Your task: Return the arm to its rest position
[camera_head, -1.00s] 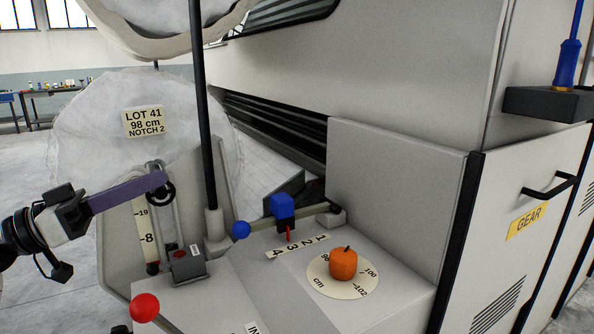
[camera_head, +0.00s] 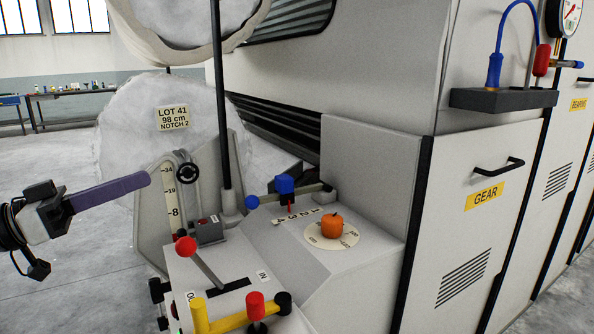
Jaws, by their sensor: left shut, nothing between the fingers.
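My left gripper (camera_head: 146,181) comes in from the left, its long purple fingers shut together with nothing between them. It is held in the air, its tips pointing right. The tips are to the left of the black round knob (camera_head: 187,173) on the upright scale (camera_head: 171,198), with a visible gap in the picture. My right gripper is out of view.
The machine bench holds a red-knobbed lever (camera_head: 185,246), a blue-ended bar (camera_head: 285,185), an orange pumpkin-like object (camera_head: 332,225) on a round dial, and a yellow handle (camera_head: 215,318) in front. A black post (camera_head: 222,100) stands behind. Open floor (camera_head: 60,280) lies at left.

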